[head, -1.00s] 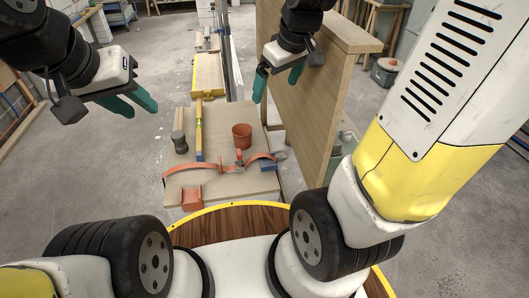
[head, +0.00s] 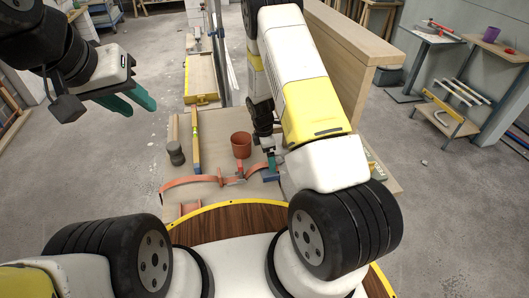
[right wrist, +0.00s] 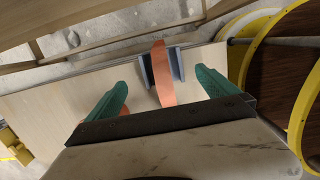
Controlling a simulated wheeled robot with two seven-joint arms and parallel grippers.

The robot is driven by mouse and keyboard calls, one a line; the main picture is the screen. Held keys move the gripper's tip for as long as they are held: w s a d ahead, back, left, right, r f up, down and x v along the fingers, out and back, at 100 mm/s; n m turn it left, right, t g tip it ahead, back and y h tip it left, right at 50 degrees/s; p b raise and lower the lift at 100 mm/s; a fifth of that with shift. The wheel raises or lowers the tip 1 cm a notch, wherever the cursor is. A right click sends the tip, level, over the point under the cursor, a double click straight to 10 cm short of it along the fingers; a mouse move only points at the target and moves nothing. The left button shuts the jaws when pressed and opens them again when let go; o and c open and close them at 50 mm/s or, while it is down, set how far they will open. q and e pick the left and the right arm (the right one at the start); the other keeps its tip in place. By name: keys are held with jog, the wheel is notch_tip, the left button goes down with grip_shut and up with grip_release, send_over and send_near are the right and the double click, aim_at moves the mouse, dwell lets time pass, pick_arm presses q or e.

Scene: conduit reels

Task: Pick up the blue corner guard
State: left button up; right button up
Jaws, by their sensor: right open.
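The blue corner guard (head: 270,177) lies on the wooden board (head: 212,165), at the right end of an orange strap (head: 200,182). In the right wrist view the guard (right wrist: 146,70) shows as two blue-grey walls, with the orange strap (right wrist: 161,75) running between them. My right gripper (right wrist: 160,80) is open above the guard, one teal finger on each side, apart from it. In the head view my right arm partly hides that gripper. My left gripper (head: 138,101) is raised at the upper left, its fingers apart and empty.
A terracotta pot (head: 241,145) stands close to the guard. A yellow level (head: 196,140), a grey cylindrical thing (head: 175,152) and an orange corner guard (head: 190,208) are on the board's left part. A tall wooden panel (head: 345,60) rises at the right.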

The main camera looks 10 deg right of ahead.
jog(key=f, duration=0.7)
jog(key=shift+s+d+f, duration=0.1)
jog(key=shift+s+d, duration=0.05)
jog(key=shift+d, duration=0.05)
jog(key=shift+c, duration=0.2)
jog(key=c, duration=1.4)
